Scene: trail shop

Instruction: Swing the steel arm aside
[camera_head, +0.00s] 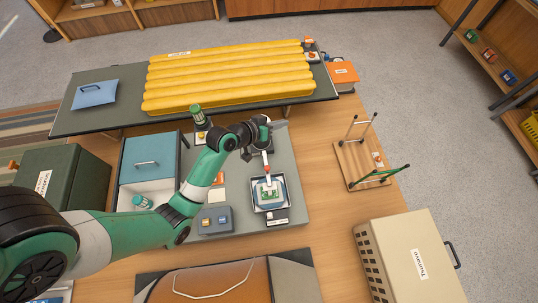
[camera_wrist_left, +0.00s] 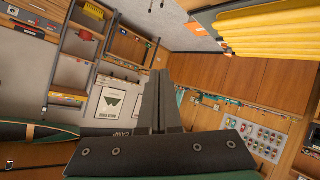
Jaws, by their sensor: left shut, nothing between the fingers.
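A slim, pale arm with a red-orange part (camera_head: 266,168) reaches over a small tray (camera_head: 285,196) on the grey-green work mat; I take it for the steel arm. A green piece lies in the tray, under the arm's near end. My left gripper (camera_head: 280,125) is beyond the steel arm's far end, close to a dark base that my wrist partly hides. I cannot tell whether it touches anything there. In the left wrist view my left gripper's fingers (camera_wrist_left: 158,78) are together and empty, pointing out toward the room. My right gripper is in neither view.
A yellow ridged pad (camera_head: 228,75) lies on the dark raised bench behind. A small wooden frame (camera_head: 355,165) and a cream crate (camera_head: 400,255) stand right.

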